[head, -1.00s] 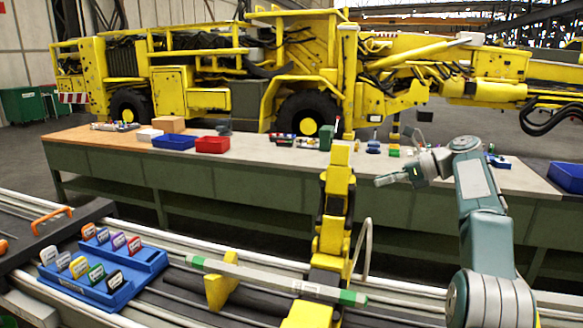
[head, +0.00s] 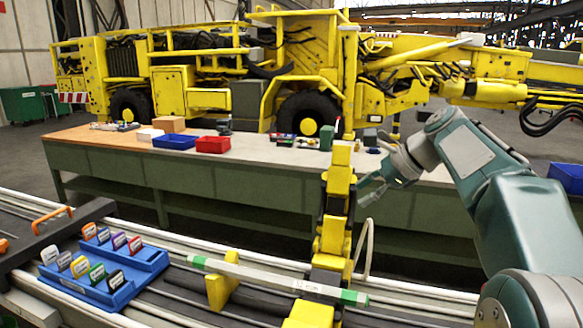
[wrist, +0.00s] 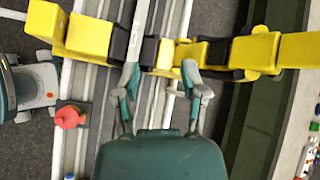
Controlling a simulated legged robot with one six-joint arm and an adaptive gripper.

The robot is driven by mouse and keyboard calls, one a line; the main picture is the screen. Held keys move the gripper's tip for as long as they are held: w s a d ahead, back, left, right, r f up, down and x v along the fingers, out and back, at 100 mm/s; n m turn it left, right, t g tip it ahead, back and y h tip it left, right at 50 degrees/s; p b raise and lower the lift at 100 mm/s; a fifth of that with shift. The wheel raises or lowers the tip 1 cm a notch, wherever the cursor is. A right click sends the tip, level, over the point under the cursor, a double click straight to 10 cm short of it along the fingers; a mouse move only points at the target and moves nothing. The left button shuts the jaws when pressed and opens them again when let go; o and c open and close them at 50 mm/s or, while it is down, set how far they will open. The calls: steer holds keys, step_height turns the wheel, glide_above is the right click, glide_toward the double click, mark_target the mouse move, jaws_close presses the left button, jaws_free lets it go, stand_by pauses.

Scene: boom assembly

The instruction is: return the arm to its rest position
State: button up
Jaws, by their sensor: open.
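My arm reaches in from the lower right of the head view, its links bent at an elbow high on the right. My gripper (head: 366,192) is beside the yellow jointed boom part (head: 335,210), in front of the workbench. In the wrist view my gripper (wrist: 162,82) has its two fingers spread apart with nothing between them. The yellow boom part (wrist: 262,52) lies across the top of that view, beyond the fingers. I cannot tell whether the fingertips touch it.
A blue holder (head: 125,290) with several coloured tags sits on the rails at lower left. A green-ended bar (head: 270,278) lies across the rails. The workbench (head: 250,185) carries blue (head: 174,142) and red (head: 213,145) bins. A red knob (wrist: 69,117) shows in the wrist view.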

steer(key=s+f+n+h, duration=0.2)
steer(key=s+f+n, duration=0.3)
steer(key=s, duration=0.5)
steer(key=s+f+n+t+h, duration=0.1)
steer(key=s+f+n+h, duration=0.2)
steer(key=s+f+n, duration=0.3)
steer(key=s+f+n+h, duration=0.2)
steer(key=s+f+n, duration=0.4)
steer(key=s, duration=0.8)
steer(key=shift+s+d+f+t+h, duration=0.15)
steer(key=shift+s+d+t+h, duration=0.15)
steer(key=shift+h, duration=0.1)
steer(key=shift+w+d, duration=0.1)
